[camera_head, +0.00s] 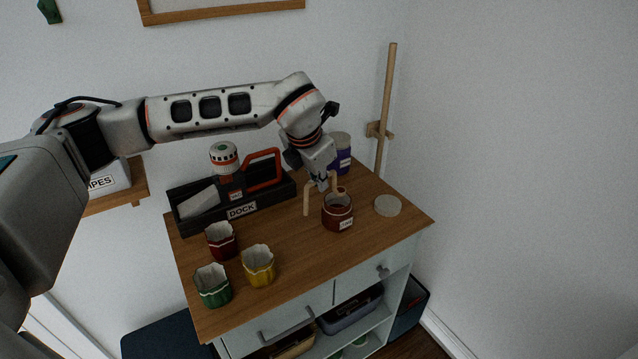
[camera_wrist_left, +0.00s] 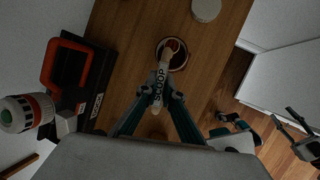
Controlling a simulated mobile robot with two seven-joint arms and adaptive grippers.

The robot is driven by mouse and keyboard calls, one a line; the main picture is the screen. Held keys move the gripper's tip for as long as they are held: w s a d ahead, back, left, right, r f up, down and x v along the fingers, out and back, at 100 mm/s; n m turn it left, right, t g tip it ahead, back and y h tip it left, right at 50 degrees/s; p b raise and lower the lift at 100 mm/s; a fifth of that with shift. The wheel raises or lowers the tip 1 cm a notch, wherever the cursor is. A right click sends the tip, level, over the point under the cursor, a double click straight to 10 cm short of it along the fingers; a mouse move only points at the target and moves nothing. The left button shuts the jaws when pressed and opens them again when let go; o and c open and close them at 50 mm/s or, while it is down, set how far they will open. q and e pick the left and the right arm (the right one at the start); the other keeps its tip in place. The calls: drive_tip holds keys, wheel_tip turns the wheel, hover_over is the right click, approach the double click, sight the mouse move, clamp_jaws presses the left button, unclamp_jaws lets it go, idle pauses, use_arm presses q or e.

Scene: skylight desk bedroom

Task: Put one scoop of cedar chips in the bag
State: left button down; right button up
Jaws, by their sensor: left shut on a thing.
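My left gripper (camera_head: 325,183) is shut on a pale scoop (camera_wrist_left: 160,83) marked SCOOP. In the left wrist view the scoop's far end overlaps the mouth of a red-brown jar (camera_wrist_left: 181,62); I cannot tell how deep it reaches. The jar (camera_head: 337,216) stands open on the wooden top, its label too small to read and its contents unclear. Three small open containers with wavy rims, perhaps bags, stand at the left front: red (camera_head: 221,244), yellow (camera_head: 259,268) and green (camera_head: 213,289). My right gripper (camera_wrist_left: 297,124) seems to show at the wrist view's right edge, its jaws unclear.
A black DOCK tray (camera_head: 240,212) with a red-handled tool (camera_head: 263,168) stands at the back left. A purple jar (camera_head: 343,160) stands behind the gripper. A round pale lid (camera_head: 387,206) lies to the right. Wood between the bags and red-brown jar is clear.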

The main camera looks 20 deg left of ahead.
use_arm(q)
drive_tip(key=shift+r, duration=1.75)
use_arm(e)
drive_tip(key=shift+s+d+f, duration=0.15)
drive_tip(key=shift+s+f, duration=0.1)
drive_tip(key=shift+s, duration=0.1)
use_arm(q)
drive_tip(key=shift+s, duration=0.15)
